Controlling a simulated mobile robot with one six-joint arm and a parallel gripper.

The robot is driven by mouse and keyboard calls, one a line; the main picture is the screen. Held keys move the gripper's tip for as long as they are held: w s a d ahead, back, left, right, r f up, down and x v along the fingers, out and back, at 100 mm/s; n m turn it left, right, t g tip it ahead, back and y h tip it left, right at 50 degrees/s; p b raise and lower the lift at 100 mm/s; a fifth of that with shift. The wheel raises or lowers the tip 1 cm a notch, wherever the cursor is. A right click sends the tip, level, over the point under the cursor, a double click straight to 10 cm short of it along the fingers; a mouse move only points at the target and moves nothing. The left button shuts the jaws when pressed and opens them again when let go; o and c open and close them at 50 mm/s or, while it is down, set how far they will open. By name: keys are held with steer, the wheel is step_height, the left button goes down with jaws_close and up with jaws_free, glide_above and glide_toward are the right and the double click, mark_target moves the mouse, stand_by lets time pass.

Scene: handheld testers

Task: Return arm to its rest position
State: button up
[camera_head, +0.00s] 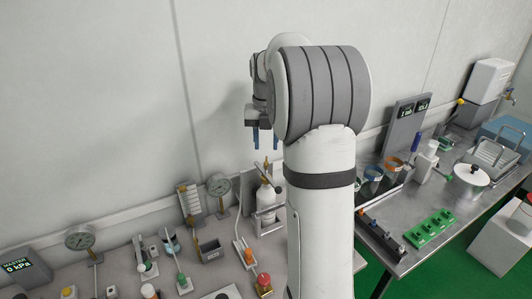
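My arm rises through the middle of the head view, a white column with a large grey ribbed joint at its top. My gripper (265,139) shows at the left of that joint, pointing down with two blue fingers. The fingers appear apart with a gap between them, and nothing shows between them. It hangs in front of the wall, above the bench and its white bottle. The right finger is partly hidden by my arm.
A grey bench (118,268) holds gauges (218,185), a white bottle (265,198), and small testers. At right, a metal table (455,210) carries a green rack (431,228), a lidded pot (468,181) and a display panel (404,125). Open air surrounds the gripper's left side.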

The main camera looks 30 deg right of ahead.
steer(key=shift+r, duration=0.45)
steer(key=shift+a, duration=0.1)
steer(key=s+a+f+m+t, duration=0.1)
steer(key=s+a+m, duration=0.7)
steer(key=s+m, duration=0.4)
steer(key=s+a+f+m+t, duration=0.2)
steer(key=s+a+m, duration=0.5)
steer(key=s+m, duration=0.6)
steer(key=m, duration=0.5)
steer(key=shift+s+a+f, duration=0.15)
steer(key=shift+a+f, duration=0.15)
steer(key=shift+a, duration=0.1)
